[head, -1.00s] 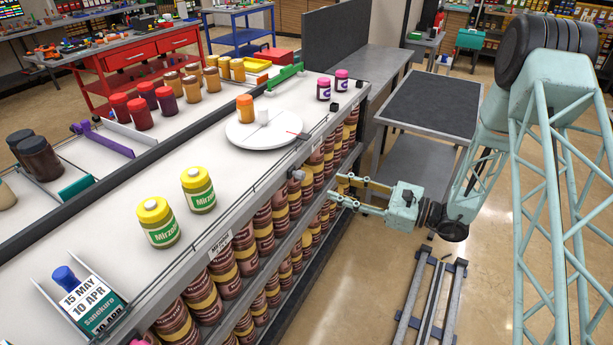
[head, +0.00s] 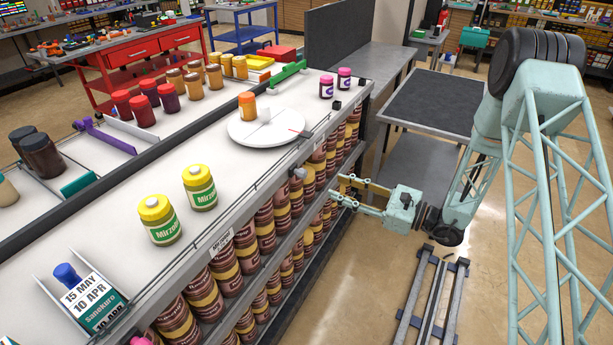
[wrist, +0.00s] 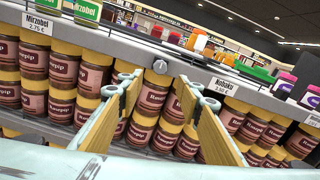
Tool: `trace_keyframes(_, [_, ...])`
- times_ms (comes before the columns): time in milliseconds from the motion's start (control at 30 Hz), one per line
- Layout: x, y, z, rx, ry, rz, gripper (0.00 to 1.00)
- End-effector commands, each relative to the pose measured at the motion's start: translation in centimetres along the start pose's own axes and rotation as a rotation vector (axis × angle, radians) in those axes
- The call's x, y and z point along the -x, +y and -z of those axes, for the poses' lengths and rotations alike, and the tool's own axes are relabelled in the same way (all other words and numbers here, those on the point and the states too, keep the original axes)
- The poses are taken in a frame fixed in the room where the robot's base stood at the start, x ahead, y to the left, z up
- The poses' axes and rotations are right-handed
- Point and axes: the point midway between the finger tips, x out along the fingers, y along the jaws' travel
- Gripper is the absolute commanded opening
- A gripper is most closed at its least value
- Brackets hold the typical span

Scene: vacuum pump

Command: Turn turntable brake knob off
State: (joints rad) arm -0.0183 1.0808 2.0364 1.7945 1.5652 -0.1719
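The grey brake knob (head: 298,173) sticks out from the front edge of the shelf, just below the white turntable (head: 250,133). In the wrist view the knob (wrist: 160,67) sits on the grey shelf rail, ahead of my gripper and between the directions of its two fingers. My gripper (head: 338,188) is to the right of the knob in the head view, pointing at the shelf front and apart from the knob. In the wrist view my gripper (wrist: 158,85) is open, with its yellow-padded fingers spread and nothing between them. The knob's marking is too small to read.
An orange-lidded jar (head: 246,106) stands on the turntable. Yellow-lidded jars (head: 160,220) stand on the same top. Brown jars (head: 262,222) fill the shelves below the knob. A price tag (wrist: 222,86) hangs on the rail right of the knob.

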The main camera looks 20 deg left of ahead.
Motion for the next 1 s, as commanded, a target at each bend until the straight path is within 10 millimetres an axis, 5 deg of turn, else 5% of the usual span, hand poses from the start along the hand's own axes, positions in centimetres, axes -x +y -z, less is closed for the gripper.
trace_keyframes(1000, [-10.8, 0.1, 0.0, 0.001, 0.0, -0.002, 0.33])
